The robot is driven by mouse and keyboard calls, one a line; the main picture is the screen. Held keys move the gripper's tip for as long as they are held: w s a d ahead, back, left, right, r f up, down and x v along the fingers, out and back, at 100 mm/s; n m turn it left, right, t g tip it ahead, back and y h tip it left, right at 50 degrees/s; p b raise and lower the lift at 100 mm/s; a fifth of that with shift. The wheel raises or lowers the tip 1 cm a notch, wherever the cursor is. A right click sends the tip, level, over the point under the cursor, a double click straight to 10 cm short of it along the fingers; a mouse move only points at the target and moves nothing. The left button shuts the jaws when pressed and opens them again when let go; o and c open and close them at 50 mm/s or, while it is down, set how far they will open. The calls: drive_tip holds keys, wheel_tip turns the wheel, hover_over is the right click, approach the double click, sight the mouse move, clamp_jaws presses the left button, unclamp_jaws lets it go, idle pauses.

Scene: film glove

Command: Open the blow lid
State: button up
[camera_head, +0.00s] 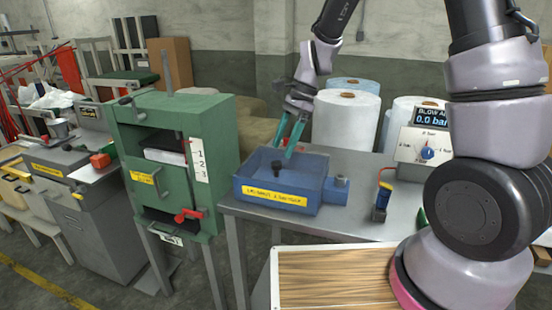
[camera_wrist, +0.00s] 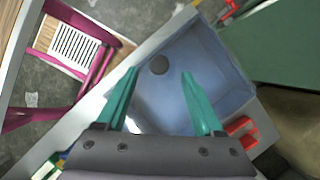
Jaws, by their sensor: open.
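The blue blow box (camera_head: 300,198) stands on the grey metal table, with a yellow label on its front. Its translucent blue lid (camera_head: 256,162) looks closed on top, with a black round knob (camera_head: 277,170) on it. The knob (camera_wrist: 159,65) also shows in the wrist view, between and just beyond my fingertips. My gripper (camera_head: 288,151) has teal fingers and is open and empty, pointing down over the rear part of the lid. In the wrist view my gripper (camera_wrist: 161,76) has the knob nearly centred in its gap. I cannot tell the exact height above the lid.
A green machine (camera_head: 218,140) with red levers stands close on the left. A gauge box (camera_head: 428,146) reading 0.0 bar and a small blue-and-yellow device (camera_head: 383,198) stand on the right. White rolls (camera_head: 345,122) stand behind. A red part (camera_wrist: 240,128) lies beside the box.

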sight(277, 163)
drive_tip(key=x, duration=0.4)
drive_tip(key=shift+f, duration=0.4)
clamp_jaws()
idle(1.1)
